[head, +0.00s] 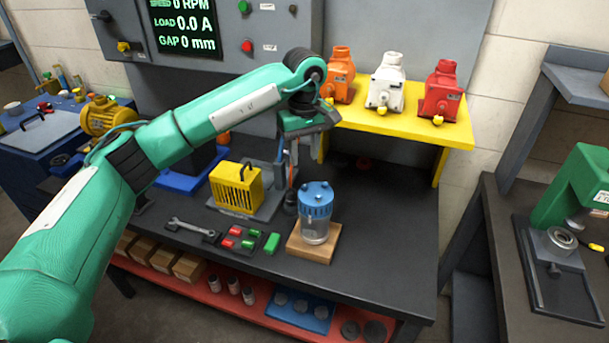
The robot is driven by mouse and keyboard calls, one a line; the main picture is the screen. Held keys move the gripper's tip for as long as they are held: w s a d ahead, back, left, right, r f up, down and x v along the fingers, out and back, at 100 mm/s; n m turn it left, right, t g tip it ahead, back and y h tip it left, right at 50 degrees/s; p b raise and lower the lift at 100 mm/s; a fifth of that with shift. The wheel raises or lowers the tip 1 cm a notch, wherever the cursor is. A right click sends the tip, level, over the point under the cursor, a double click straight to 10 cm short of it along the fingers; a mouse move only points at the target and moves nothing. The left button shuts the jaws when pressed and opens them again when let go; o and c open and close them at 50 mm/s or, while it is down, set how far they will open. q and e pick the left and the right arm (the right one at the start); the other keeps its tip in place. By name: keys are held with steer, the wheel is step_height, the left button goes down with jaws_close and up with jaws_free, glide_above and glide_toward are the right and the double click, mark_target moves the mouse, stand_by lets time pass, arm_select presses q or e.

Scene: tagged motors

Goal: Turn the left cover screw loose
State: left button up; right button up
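A motor with a blue cover (317,194) and a clear-grey body (315,231) stands upright on a wooden block (311,248) on the dark bench. Small raised parts show on the cover, but I cannot clearly tell the left screw from the others. My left gripper (291,168) points down just behind and left of the motor, seemingly apart from the cover. A thin dark and orange piece (290,199) shows below it; I cannot tell whether it is held. The fingers are too small and overlapped to judge. My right gripper is out of view.
A yellow cage (236,187) stands left of the motor. A wrench (192,229) and red and green blocks (271,243) lie in front. A yellow shelf (405,122) behind holds orange, white and red motors. Bare bench (386,225) lies right of the motor.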

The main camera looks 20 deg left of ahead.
mark_target(304, 186)
arm_select(q)
step_height(304, 186, down, 8)
steer(key=shift+f+p, duration=0.25)
steer(key=shift+p, duration=1)
